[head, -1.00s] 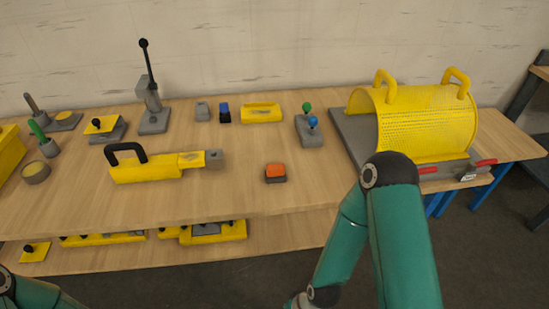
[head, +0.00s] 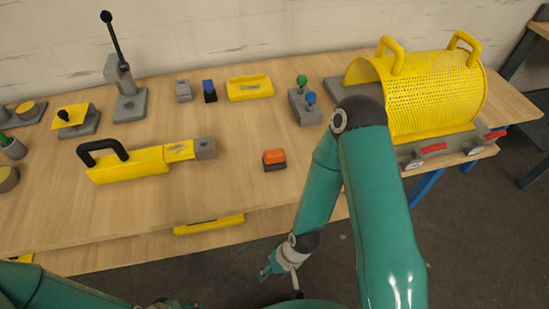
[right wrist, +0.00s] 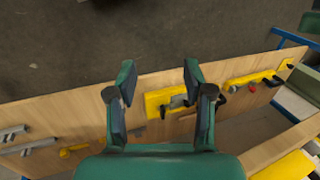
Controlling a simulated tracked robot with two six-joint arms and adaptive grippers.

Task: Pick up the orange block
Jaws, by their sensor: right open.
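The orange block (head: 274,156) sits on a dark base near the front edge of the wooden table, right of the middle. My right gripper (head: 266,270) hangs low in front of the table, below and apart from the block. In the right wrist view its two fingers (right wrist: 151,88) are spread wide with nothing between them. The orange block cannot be made out in that view. Of my left arm, only links show at the bottom left of the head view; its gripper is out of sight.
A yellow tool with a black handle (head: 130,168) lies left of the block. A grey box with green and blue knobs (head: 305,108) stands behind it, and a yellow perforated guard (head: 432,95) at right. The tabletop around the block is clear. A lower shelf holds yellow parts (head: 209,224).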

